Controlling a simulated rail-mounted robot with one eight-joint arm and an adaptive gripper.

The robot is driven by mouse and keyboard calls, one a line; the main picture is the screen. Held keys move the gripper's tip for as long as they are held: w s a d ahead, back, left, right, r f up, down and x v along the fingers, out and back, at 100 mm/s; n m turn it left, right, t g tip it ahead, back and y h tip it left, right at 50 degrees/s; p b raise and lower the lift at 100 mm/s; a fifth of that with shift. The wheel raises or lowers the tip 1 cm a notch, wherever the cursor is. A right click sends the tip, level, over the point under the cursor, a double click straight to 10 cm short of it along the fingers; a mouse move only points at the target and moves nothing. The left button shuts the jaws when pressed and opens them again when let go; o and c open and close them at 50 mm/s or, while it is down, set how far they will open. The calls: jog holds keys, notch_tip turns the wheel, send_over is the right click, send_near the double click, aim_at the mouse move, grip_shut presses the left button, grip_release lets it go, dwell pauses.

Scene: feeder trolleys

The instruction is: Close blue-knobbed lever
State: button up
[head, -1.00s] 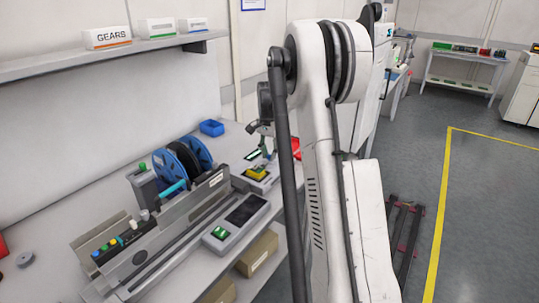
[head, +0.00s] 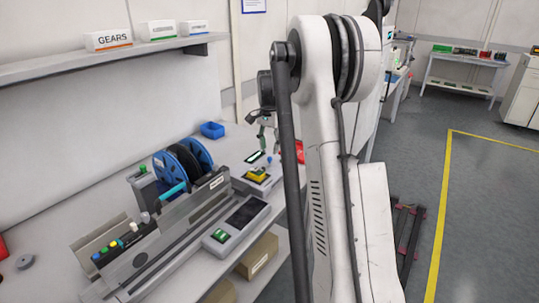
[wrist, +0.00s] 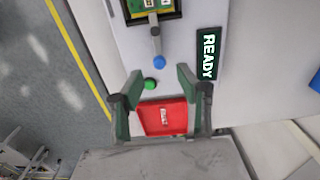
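In the wrist view, the blue knob (wrist: 159,62) sits at the end of a short grey lever (wrist: 155,40). The lever extends from a dark-framed fixture holding a yellow-and-green part (wrist: 150,7). My gripper (wrist: 159,76) is open and empty, its two fingers apart on either side of the picture's middle. The knob appears just beyond the fingertips, between their lines; I see no contact. In the head view my gripper (head: 266,133) hangs above the far end of the bench, near the fixture (head: 257,177).
A green button (wrist: 150,84) and a red bin (wrist: 163,117) lie close to the lever, and a READY display (wrist: 208,53) is beside it. In the head view, blue reels (head: 183,165) and a long metal feeder (head: 165,245) occupy the nearer bench. A blue bin (head: 212,130) stands behind.

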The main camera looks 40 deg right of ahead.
notch_tip(320, 180, up, 8)
jog(key=shift+f, duration=0.2)
jog(key=shift+a, duration=0.1)
